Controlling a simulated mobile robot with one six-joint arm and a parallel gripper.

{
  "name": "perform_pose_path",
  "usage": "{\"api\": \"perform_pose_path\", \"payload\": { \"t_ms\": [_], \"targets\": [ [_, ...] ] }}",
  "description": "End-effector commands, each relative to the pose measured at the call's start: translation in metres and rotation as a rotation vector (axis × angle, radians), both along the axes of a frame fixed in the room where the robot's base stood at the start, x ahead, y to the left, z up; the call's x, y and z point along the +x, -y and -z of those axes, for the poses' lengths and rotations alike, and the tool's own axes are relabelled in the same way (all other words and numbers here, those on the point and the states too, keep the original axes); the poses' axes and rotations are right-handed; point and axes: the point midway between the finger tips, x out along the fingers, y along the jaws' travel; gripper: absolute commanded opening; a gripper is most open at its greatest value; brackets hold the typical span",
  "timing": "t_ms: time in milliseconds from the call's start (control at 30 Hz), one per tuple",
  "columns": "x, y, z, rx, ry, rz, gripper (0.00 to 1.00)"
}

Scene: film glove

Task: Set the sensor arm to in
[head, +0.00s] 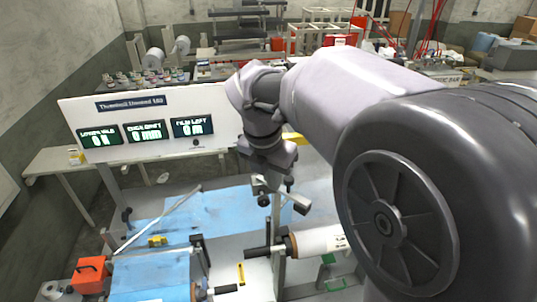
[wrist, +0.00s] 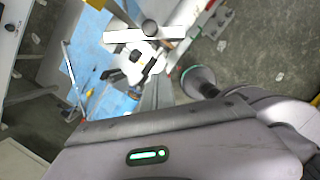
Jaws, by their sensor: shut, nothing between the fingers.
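My gripper (head: 280,196) hangs at the end of my arm in the middle of the head view, over the right part of the blue-topped machine bed (head: 165,270). It is shut and I see nothing held in it. The sensor arm is hard to pick out. A black upright lever-like part (head: 201,250) stands at the edge of the bed, left of and below my gripper. A thin pale rod (head: 160,217) slants across the bed further left. I cannot tell which of these is the sensor arm or how it is set.
A white board (head: 150,122) with three lit displays stands behind the bed. A white film roll (head: 318,240) with a black end lies right of my gripper. A red box (head: 91,270) sits at lower left. Blue sheet and bare floor (wrist: 270,50) show in the wrist view.

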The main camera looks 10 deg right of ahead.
Motion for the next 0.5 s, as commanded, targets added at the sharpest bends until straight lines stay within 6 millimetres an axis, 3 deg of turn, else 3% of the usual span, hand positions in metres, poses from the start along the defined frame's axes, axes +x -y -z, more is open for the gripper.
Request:
{"api": "perform_pose_path", "payload": {
  "t_ms": [233, 500],
  "targets": [
    [0.009, 0.009, 0.054, 0.001, -0.004, 0.004, 0.0],
    [0.036, 0.033, 0.05, 0.002, -0.002, 0.006, 0.0]
  ]
}}
